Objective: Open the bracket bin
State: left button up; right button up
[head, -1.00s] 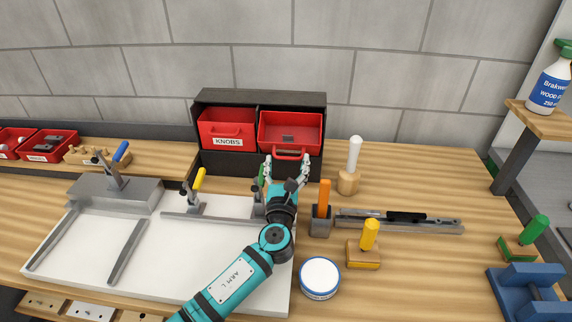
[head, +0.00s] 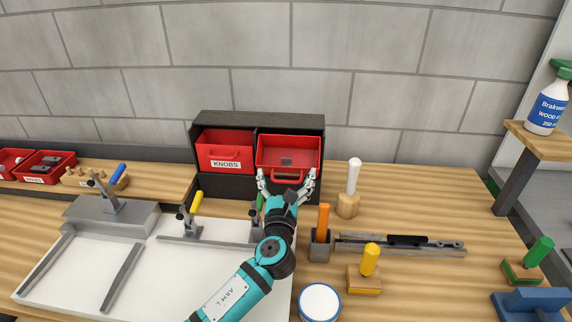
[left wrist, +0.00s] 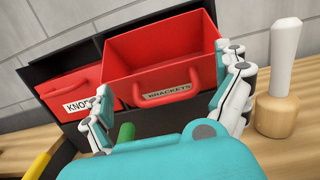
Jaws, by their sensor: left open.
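The red bracket bin (head: 288,171), on the right of the dark two-bin cabinet (head: 259,122), is pulled part-way out. Its inside shows from above, with a small grey part in it. In the left wrist view its BRACKETS label (left wrist: 169,90) and red front handle (left wrist: 168,97) face me. My left gripper (head: 287,179) is open in front of the bin, one finger on each side of the handle. The fingers also show in the left wrist view (left wrist: 168,85), spread apart with nothing between their tips. Whether a finger touches the bin is unclear. My right gripper is not in view.
The KNOBS bin (head: 224,151) is just left. A white-handled tool (head: 353,178) stands right of the cabinet. An orange-handled tool (head: 323,220), a yellow-handled block (head: 369,265) and a round tin (head: 319,300) are right of my arm. A white board with clamps (head: 90,275) lies left.

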pick_arm(q)
notch_tip(320, 180, up, 6)
jog(key=shift+r, duration=0.1)
dwell(0.4)
